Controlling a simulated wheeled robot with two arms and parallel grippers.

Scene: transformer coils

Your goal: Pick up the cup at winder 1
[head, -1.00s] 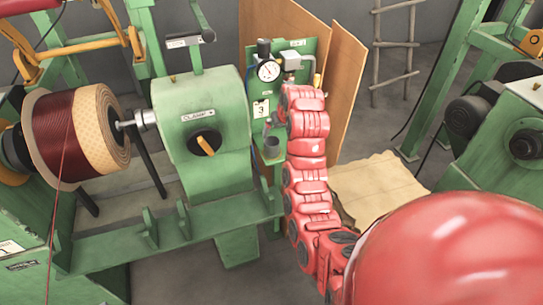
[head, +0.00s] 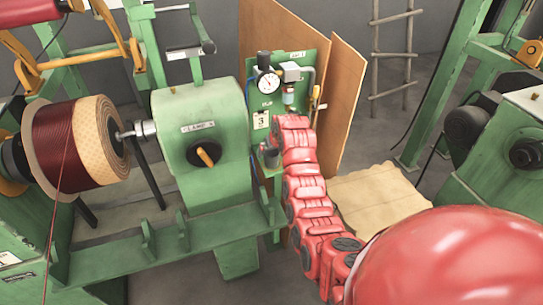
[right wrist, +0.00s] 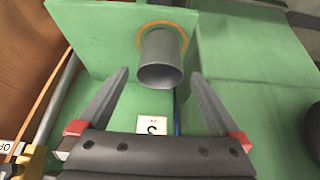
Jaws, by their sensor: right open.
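The cup (head: 271,158) is a small grey metal cylinder. It stands upright on a small green shelf of the panel beside the winder. In the right wrist view the cup (right wrist: 161,58) appears upside down, with an orange ring (right wrist: 182,30) around its base on the shelf. My right gripper (right wrist: 160,77) is open and empty, its two dark fingers pointing toward the cup, one on each side in the picture. I cannot tell whether the fingers touch it. In the head view my red right arm ends close to the cup and its fingers are hardly visible. My left gripper is not in view.
A gauge (head: 267,82), a regulator and a number label (head: 261,120) are on the green panel above the cup. The green winder housing (head: 200,140) with a dark red coil (head: 62,140) stands left. Brown boards (head: 340,95) stand behind; a tan sheet (head: 378,195) lies right.

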